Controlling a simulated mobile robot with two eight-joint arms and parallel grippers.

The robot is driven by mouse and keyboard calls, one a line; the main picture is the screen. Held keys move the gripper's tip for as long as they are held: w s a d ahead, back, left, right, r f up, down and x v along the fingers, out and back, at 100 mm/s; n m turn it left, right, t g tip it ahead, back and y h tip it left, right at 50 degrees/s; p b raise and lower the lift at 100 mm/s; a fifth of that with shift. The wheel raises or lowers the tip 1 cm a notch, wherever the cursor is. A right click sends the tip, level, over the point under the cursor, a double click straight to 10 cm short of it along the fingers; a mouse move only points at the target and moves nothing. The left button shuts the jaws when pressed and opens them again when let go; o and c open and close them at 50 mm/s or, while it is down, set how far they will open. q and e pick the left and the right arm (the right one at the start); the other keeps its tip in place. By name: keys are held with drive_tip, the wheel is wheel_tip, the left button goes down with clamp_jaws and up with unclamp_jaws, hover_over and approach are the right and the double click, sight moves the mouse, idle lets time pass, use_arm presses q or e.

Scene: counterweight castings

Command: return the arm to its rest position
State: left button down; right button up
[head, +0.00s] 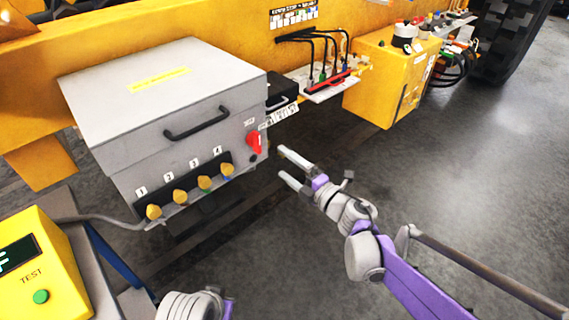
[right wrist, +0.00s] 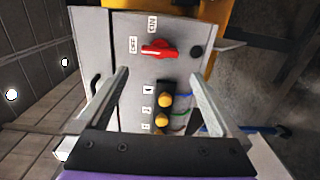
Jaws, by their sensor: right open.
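My right gripper (head: 283,163) is open and empty. It is in front of the right end of a grey control box (head: 165,95), with a gap between its fingertips and the box. In the right wrist view the two fingers (right wrist: 158,75) stand apart with nothing between them, facing the box's front. The red rotary switch (right wrist: 158,50) lies beyond them, beside OFF and ON labels; it also shows in the head view (head: 254,141). My left gripper cannot be made out; only a grey and purple part of mine shows at the bottom edge.
Several yellow knobs, such as this one (head: 154,212), line the box's lower front. A yellow tester (head: 45,265) with a green button stands at lower left. The grey floor (head: 470,170) at right is open.

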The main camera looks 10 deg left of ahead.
drive_tip(key=w+d+r+m+t+h+p, duration=0.1)
drive_tip(key=d+r+m+t+h+p, duration=0.1)
drive_tip(key=d+r+m+t+h, duration=0.35)
drive_tip(key=s+d+m+g+h+p, duration=0.1)
drive_tip(key=s+d+m+h+p, duration=0.2)
drive_tip(key=d+m, duration=0.5)
drive_tip(key=s+d+m+g+h, duration=0.1)
drive_tip(key=s+d+m+h, duration=0.2)
drive_tip(key=d+m+h, duration=0.5)
drive_tip(key=s+d+f+m+g+p, duration=0.1)
drive_tip(key=s+f+m+g, duration=0.1)
drive_tip(key=s, duration=0.6)
drive_tip(key=s+d+f+m+g+y+p, duration=0.1)
drive_tip(key=s+f+g, duration=0.3)
drive_tip(key=s, duration=0.4)
drive_tip(key=s+d+f+m+g+y+p, duration=0.1)
drive_tip(key=s+d+f+m+g, duration=0.1)
drive_tip(key=s, duration=0.5)
wheel_tip(320, 180, down, 2)
drive_tip(key=shift+s+d+f+m+g+p, duration=0.15)
drive_tip(key=shift+s+d+m+g+p, duration=0.35)
drive_tip(key=shift+m, duration=0.55)
drive_tip(key=shift+w+a, duration=0.1)
drive_tip(key=shift+w, duration=0.05)
